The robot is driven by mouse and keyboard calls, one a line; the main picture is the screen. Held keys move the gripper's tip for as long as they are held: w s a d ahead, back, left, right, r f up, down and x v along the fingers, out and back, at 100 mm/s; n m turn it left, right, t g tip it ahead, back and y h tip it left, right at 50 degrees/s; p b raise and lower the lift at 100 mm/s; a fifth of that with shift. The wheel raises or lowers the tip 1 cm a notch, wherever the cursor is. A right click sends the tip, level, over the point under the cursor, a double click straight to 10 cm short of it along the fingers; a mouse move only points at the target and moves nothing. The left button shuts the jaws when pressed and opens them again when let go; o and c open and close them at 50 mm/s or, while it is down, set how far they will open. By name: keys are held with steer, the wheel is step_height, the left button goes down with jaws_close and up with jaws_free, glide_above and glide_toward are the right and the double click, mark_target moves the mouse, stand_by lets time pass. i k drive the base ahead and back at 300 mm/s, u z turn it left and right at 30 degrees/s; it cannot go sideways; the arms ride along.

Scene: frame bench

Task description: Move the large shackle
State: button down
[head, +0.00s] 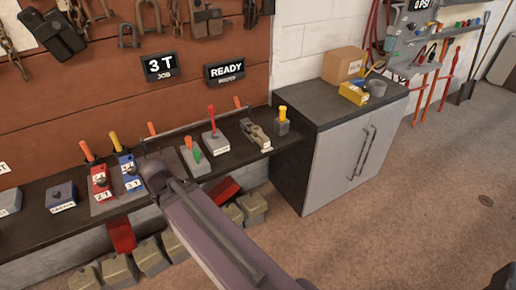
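Grey U-shaped shackles hang on the brown plank wall at the top left of the head view. One shackle (137,14) reaches the top edge of the picture and looks the larger. A smaller-looking shackle (119,37) hangs just left of and below it. The top of the larger one is cut off, so I cannot be sure of its full size. My arm rises from the bottom edge to the bench front, well below the shackles. My gripper does not show; no fingers can be made out.
A dark bench (35,222) under the wall carries coloured lever boxes. Signs "3 T" (160,66) and "READY" (226,71) are on the wall. A grey cabinet (335,165) holds a cardboard box (343,64). Metal weights (120,270) sit below the bench.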

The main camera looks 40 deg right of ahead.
mark_target(262, 140)
steer(key=u, duration=0.3)
steer(key=k, duration=1.25)
steer(key=z, duration=0.75)
steer(key=i, duration=1)
